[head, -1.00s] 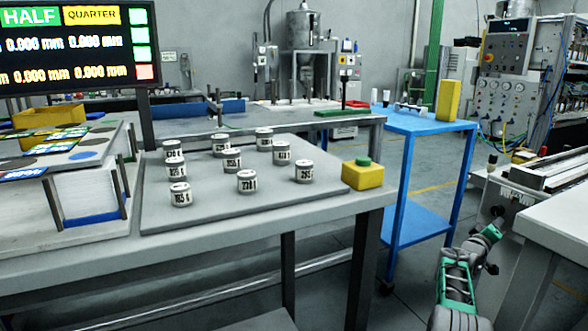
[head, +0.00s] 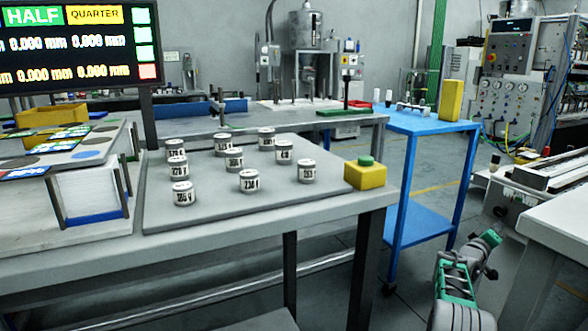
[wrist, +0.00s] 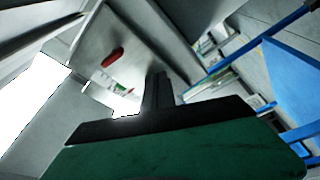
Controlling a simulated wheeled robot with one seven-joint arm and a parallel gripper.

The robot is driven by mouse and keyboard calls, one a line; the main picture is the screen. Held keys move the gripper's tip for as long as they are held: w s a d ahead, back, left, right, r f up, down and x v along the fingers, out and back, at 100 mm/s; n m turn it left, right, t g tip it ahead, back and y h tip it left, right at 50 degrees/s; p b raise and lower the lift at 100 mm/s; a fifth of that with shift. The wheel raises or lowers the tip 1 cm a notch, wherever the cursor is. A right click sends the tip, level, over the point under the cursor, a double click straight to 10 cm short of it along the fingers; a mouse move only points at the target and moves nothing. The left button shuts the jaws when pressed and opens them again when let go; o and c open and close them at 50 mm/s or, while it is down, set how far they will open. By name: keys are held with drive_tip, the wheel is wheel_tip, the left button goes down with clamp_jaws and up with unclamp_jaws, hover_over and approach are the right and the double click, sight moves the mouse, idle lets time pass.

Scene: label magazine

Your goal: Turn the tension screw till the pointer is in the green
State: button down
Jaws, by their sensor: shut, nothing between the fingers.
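My gripper (wrist: 158,92) shows in the wrist view as two dark fingers closed together with nothing between them. They point toward a pale grey machine face (wrist: 140,50). On that face are a red elongated part (wrist: 112,57) and a small scale with green and red marks (wrist: 124,89), partly close behind the fingers. The pointer's position is too small to read. I cannot pick out the tension screw with certainty. In the head view my arm (head: 455,280) is at the lower right, beside the machine with a dark round knob (head: 500,212); its fingertips cannot be made out there.
A grey table (head: 330,212) holds several white labelled jars and a yellow box with a green button (head: 365,173). A blue cart (head: 415,121) stands behind. A white-topped bench (head: 560,220) is close to the arm on the right.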

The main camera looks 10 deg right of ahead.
drive_tip(key=a, duration=0.2)
drive_tip(key=s+a, duration=0.1)
drive_tip(key=a, duration=0.1)
drive_tip(key=shift+s, duration=0.1)
wheel_tip(320, 180, up, 13)
drive_tip(key=p, duration=1.6)
drive_tip(key=n+g+y+b, duration=0.1)
drive_tip(key=n+y, duration=0.1)
drive_tip(key=n, duration=1)
approach(500, 211)
drive_tip(key=d+r, duration=0.1)
drive_tip(key=r, duration=0.1)
drive_tip(key=b+x, duration=0.1)
drive_tip(key=x, duration=0.1)
drive_tip(key=b+x, duration=0.1)
drive_tip(key=x, duration=0.1)
drive_tip(key=s+b+x, duration=0.1)
drive_tip(key=x, duration=0.1)
drive_tip(key=shift+w+d, duration=0.1)
drive_tip(key=shift+d, duration=0.3)
drive_tip(key=shift+w+d+r, duration=0.1)
drive_tip(key=shift+d+r, duration=0.1)
drive_tip(key=shift+d, duration=0.05)
drive_tip(key=shift+w+a+f, duration=0.1)
drive_tip(key=shift+f, duration=0.1)
drive_tip(key=shift+f+b, duration=0.1)
drive_tip(key=shift+b, duration=0.2)
